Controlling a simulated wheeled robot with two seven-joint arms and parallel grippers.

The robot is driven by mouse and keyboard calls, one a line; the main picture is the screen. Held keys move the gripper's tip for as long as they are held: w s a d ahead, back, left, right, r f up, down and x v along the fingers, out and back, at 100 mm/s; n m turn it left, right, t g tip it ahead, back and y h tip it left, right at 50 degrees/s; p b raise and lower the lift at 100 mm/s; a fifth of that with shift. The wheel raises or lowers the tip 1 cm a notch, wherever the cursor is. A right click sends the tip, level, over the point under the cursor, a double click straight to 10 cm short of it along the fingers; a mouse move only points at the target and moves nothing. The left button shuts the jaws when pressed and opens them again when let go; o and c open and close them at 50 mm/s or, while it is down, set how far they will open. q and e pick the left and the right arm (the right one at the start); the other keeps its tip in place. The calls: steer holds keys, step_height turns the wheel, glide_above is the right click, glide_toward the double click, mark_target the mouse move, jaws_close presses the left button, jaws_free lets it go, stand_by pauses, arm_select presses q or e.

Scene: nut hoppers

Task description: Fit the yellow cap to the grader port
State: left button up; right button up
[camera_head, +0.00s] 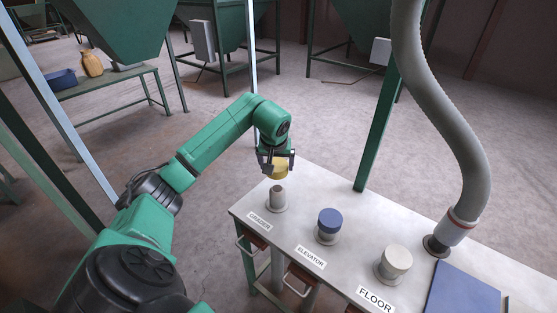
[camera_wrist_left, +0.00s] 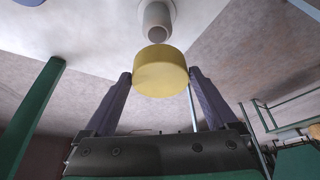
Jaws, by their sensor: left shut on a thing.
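The yellow cap (camera_head: 279,168) is held between the fingers of my left gripper (camera_head: 277,158). In the left wrist view the yellow cap (camera_wrist_left: 160,71) sits between the two fingertips, with the grey port pipe beyond it. The grader port (camera_head: 277,196) is an uncapped grey pipe stub on a round flange, behind the GRADER label (camera_head: 260,221). Its open end also shows in the left wrist view (camera_wrist_left: 157,22). The cap is above the port, and a gap shows between them. My right gripper is not in view.
The elevator port carries a blue cap (camera_head: 330,219) and the floor port a whitish cap (camera_head: 397,259). A grey hose (camera_head: 449,120) joins the table (camera_head: 350,196) at the right, near a blue panel (camera_head: 463,290). A green post (camera_head: 381,130) stands behind the table.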

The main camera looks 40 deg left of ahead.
mark_target(277, 188)
arm_select(q)
steer(key=f+b, duration=0.2)
steer(key=f, duration=0.1)
steer(key=shift+w, duration=0.2)
step_height(277, 188, down, 3)
steer(key=shift+s+r+b, duration=0.1)
steer(key=shift+b, duration=1.15)
steer(key=shift+f+b, duration=1)
steer(key=shift+f, duration=0.7)
steer(key=o, duration=1)
steer(key=shift+r, duration=0.15)
